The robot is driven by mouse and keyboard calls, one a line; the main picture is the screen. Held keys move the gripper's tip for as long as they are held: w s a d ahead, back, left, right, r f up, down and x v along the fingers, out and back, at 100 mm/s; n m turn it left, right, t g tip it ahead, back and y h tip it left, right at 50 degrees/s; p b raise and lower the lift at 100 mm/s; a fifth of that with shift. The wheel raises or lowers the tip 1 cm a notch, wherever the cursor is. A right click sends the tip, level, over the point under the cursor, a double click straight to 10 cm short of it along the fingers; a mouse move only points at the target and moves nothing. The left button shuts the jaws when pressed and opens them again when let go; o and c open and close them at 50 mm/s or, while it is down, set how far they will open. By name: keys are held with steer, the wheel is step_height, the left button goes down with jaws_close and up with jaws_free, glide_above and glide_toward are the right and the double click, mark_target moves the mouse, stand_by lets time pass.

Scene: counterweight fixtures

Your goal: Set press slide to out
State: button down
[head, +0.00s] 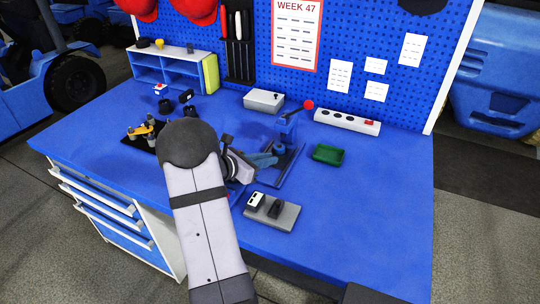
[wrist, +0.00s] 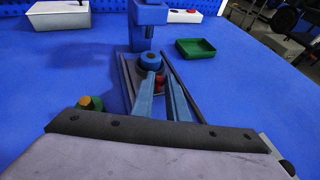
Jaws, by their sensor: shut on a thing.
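The blue press (head: 287,128) stands near the middle of the bench, with a red ball on its lever (head: 308,104). Its column (wrist: 148,32) rises ahead in the wrist view. Below the column is the slide, with a round blue disc (wrist: 150,60) on top, between two dark rails (wrist: 127,78). A small red knob (wrist: 159,83) shows behind the disc, on the near side. My gripper (wrist: 160,80) has its two blue fingers on either side of the red knob and is shut on it. In the head view my gripper (head: 273,159) is low at the press's front left, partly hidden by my arm.
A green tray (head: 328,154) lies right of the press. A grey box (head: 263,101) and a power strip (head: 347,121) stand behind. A grey switch block (head: 285,217) sits in front. A dark tray with small parts (head: 137,135) is at left. The right bench is clear.

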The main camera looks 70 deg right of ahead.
steer(key=shift+a, duration=0.2)
steer(key=c, duration=1.8)
jaws_free()
steer(key=shift+w, duration=0.1)
steer(key=shift+b+v, duration=0.3)
steer(key=shift+v, duration=3.35)
steer(key=shift+o, duration=0.2)
